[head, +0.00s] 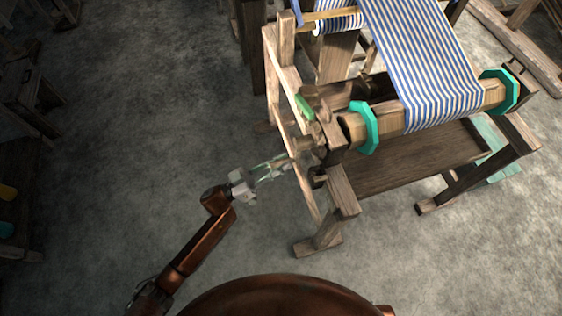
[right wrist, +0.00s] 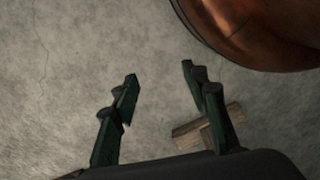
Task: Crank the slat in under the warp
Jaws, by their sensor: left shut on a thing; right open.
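The blue-and-white striped warp (head: 425,60) runs down over the loom's wooden roller (head: 391,124), which has a teal collar (head: 366,127) near its left end and another (head: 500,90) on the right. I cannot make out a separate slat at the roller. My left gripper (head: 288,163) reaches the loom's left side and is shut on what looks like the wooden crank handle (head: 304,145); its fingers partly hide the grip. In the right wrist view, my right gripper (right wrist: 160,78) is open, with nothing between its fingers.
The loom's left front post (head: 341,190) and foot (head: 318,246) stand close to my left gripper. A green piece (head: 304,106) sits above the crank. A wooden piece (right wrist: 190,137) shows behind one right finger. Bare floor (head: 130,120) lies left of the loom.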

